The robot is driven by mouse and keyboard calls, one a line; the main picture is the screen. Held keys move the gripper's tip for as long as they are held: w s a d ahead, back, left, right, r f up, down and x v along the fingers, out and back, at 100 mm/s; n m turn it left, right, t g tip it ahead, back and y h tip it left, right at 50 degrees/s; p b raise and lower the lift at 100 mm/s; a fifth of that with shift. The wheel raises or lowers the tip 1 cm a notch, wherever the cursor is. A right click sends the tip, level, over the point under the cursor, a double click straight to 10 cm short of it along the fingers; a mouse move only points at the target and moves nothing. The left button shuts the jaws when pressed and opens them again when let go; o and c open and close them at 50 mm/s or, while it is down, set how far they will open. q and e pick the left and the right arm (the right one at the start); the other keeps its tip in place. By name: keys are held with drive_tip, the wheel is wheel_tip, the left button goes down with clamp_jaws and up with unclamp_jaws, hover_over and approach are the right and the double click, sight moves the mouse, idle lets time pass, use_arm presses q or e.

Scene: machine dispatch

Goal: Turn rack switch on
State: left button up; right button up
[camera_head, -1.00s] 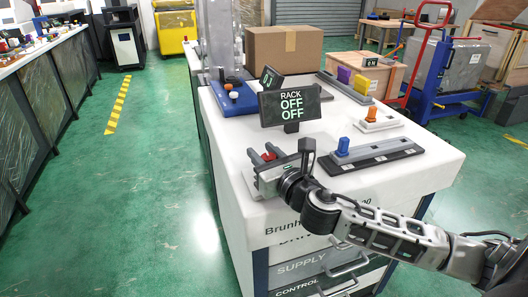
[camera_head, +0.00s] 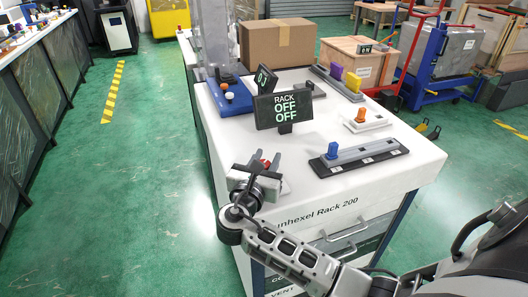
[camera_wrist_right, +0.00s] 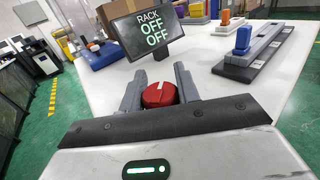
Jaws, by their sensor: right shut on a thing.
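The rack switch is a red knob (camera_wrist_right: 159,96) near the front left edge of the white cabinet top. It sits between the two grey fingers of my right gripper (camera_wrist_right: 159,76) in the wrist view, and the gripper is shut on it. In the head view my right gripper (camera_head: 262,163) covers most of the switch, and only a little red shows. A black display (camera_head: 284,109) behind it reads "RACK OFF OFF"; it also shows in the wrist view (camera_wrist_right: 148,32). My left gripper is not in view.
On the white cabinet (camera_head: 225,133) stand a grey rail with a blue slider (camera_head: 333,150), an orange switch on a white base (camera_head: 360,115), a blue box (camera_head: 232,98) and a cardboard box (camera_head: 278,46). Green floor lies open to the left.

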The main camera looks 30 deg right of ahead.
drive_tip(key=m+g+h, duration=0.1)
drive_tip(key=m+g, duration=0.1)
drive_tip(key=m+g+h, duration=0.1)
drive_tip(key=g, duration=0.2)
drive_tip(key=shift+s+d+r+m+h+p, duration=0.1)
drive_tip(key=shift+s+m+h+p, duration=0.1)
drive_tip(key=shift+m+h+p, duration=0.2)
drive_tip(key=shift+s+d+m+g+h, duration=0.1)
drive_tip(key=shift+s+m+g+h, duration=0.15)
drive_tip(key=shift+m+g, duration=1)
drive_tip(key=shift+s+m+g+h, duration=0.2)
drive_tip(key=shift+m+g, duration=0.45)
drive_tip(key=shift+g, duration=1.4)
drive_tip(key=o, duration=1)
